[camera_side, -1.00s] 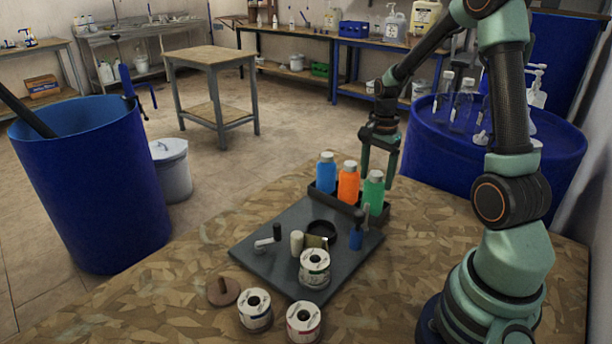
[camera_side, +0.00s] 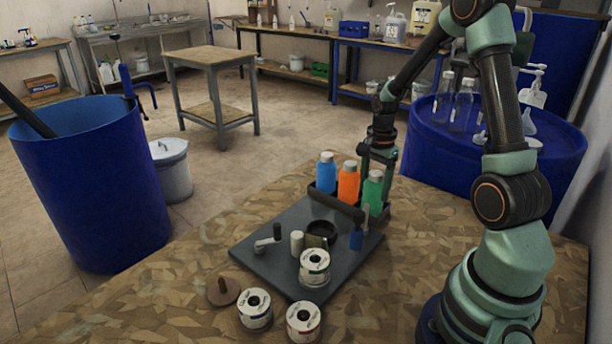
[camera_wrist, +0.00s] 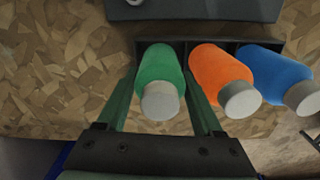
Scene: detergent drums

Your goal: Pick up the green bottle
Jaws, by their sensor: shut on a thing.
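The green bottle (camera_side: 372,193), with a pale grey cap, stands at the right end of the dark rack (camera_side: 331,201). My gripper (camera_side: 376,190) has come down over it, and its jaws are shut on the bottle. In the wrist view the green bottle (camera_wrist: 160,77) sits between the two green fingers of my gripper (camera_wrist: 158,95), one on each side. The right finger lies in the gap between the green and orange bottles. In the side view much of the fingers is hidden behind the bottles.
The orange bottle (camera_side: 348,182) and the blue bottle (camera_side: 326,174) stand close beside it in the same rack. A dark board (camera_side: 270,268) with spools and small tools lies in front. A large blue drum (camera_side: 415,150) stands behind the table.

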